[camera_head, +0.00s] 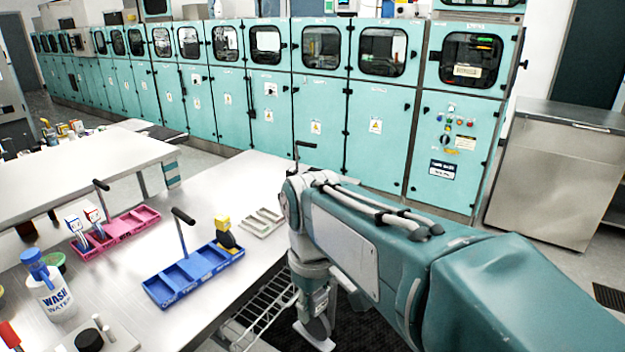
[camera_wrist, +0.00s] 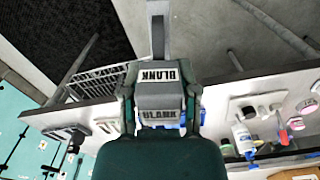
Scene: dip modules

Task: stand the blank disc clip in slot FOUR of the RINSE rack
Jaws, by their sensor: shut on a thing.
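My gripper (camera_wrist: 160,98) is shut on a grey clip (camera_wrist: 158,76) marked BLANK, with a finger on each side. In the head view my arm hangs beside the table's right edge, with a grey piece (camera_head: 316,338) low under it, over the floor. A blue rack (camera_head: 185,279) with a black upright handle stands on the table to the left of my arm. A yellow-topped clip with a dark disc (camera_head: 226,236) stands at its right end; its other visible slots look empty. Rack lettering is too small to read.
A small pale slotted tray (camera_head: 262,222) lies between the blue rack and my arm. A wash bottle (camera_head: 52,292) stands at front left. A wire basket (camera_head: 268,312) hangs below the table edge. Teal cabinets (camera_head: 320,120) line the back.

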